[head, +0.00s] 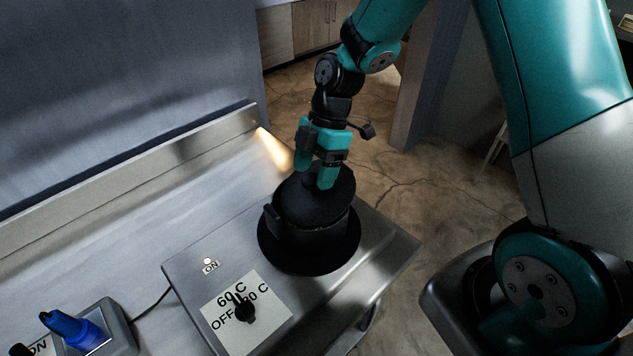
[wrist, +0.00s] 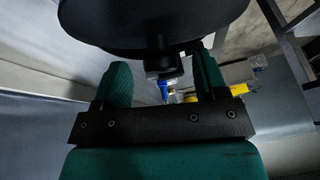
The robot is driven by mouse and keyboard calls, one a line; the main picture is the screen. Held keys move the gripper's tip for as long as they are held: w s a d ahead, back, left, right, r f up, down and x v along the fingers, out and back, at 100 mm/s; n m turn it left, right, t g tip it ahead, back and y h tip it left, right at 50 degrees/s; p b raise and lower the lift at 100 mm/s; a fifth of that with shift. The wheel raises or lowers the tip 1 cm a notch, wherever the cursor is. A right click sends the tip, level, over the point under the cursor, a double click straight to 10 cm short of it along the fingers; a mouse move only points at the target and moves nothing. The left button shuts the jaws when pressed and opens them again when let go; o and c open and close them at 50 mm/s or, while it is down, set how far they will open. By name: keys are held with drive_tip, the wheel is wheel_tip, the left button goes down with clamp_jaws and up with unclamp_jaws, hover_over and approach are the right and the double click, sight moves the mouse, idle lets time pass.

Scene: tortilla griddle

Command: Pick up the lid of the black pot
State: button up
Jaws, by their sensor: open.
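The black pot (head: 308,238) stands on a round black hot plate on the steel counter. Its black lid (head: 290,203) appears to sit on top of it. My gripper (head: 315,170) is directly above the lid, pointing down, with its teal fingers close to the lid's top. In the wrist view the round underlit lid (wrist: 150,20) fills the top, and its dark knob (wrist: 164,64) is between my two open fingers (wrist: 162,80). A gap shows on the left side of the knob; contact on the right side is unclear.
The hot plate (head: 268,254) has a control panel with a black dial (head: 244,308) and a lit indicator (head: 208,261). A grey box with a blue switch (head: 72,326) is at lower left. A raised steel backsplash (head: 140,163) runs behind.

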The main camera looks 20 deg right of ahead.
drive_tip(key=shift+s+a+f, duration=0.1)
drive_tip(key=shift+a+f, duration=0.05)
drive_tip(key=shift+f, duration=0.35)
drive_tip(key=c, duration=1.1)
drive_tip(key=shift+r, duration=0.15)
